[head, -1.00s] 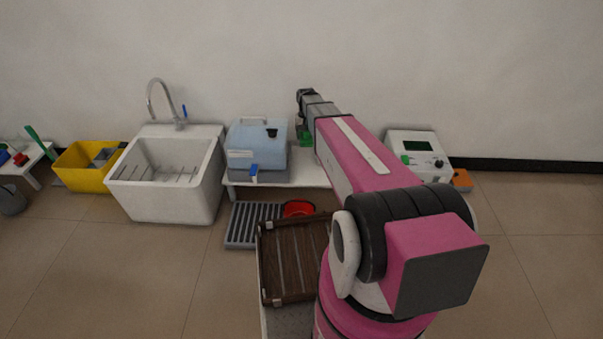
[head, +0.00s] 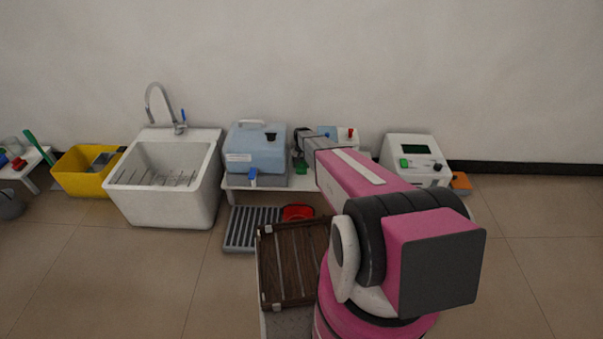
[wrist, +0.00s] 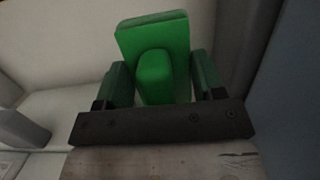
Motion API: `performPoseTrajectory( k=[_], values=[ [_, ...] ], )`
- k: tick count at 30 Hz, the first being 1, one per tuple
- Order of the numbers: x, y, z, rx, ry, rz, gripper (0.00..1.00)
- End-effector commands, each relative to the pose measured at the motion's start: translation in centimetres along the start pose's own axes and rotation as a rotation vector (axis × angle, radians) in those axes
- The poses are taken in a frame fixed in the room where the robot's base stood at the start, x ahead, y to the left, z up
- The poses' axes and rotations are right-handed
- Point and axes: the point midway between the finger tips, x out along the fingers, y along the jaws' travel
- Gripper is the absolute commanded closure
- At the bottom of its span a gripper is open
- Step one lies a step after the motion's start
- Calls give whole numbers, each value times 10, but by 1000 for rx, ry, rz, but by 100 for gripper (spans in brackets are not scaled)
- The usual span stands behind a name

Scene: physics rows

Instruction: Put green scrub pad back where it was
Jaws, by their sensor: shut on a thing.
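The green scrub pad is a bright green block with a smaller raised grip; it fills the upper middle of the wrist view (wrist: 153,34). My gripper (wrist: 160,82) is shut on the green scrub pad, with one dark finger on each side of the raised grip. In the head view, the pad (head: 301,167) shows as a small green patch under my gripper (head: 301,153), in front of the white bench (head: 232,181), just right of the blue box. Whether the pad touches the bench cannot be told.
The blue box (head: 255,143) stands close on the left. A small blue-and-white device (head: 341,136) is behind my arm, and a white instrument (head: 416,150) stands to the right. A sink (head: 160,200), yellow bin (head: 80,178), red bowl (head: 298,212) and grey rack (head: 250,235) are around.

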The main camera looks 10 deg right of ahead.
Motion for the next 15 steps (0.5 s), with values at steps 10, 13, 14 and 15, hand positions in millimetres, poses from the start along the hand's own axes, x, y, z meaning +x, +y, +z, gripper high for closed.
performPoseTrajectory(
  k=[10, 13, 14, 15],
  values=[
    [38, 0, -7, 0, -1, 0, 59],
    [49, 0, -9, 0, 1, 0, 59],
    [50, 0, -9, 0, 1, 0, 59],
    [51, 0, -9, 0, 1, 0, 59]
  ],
)
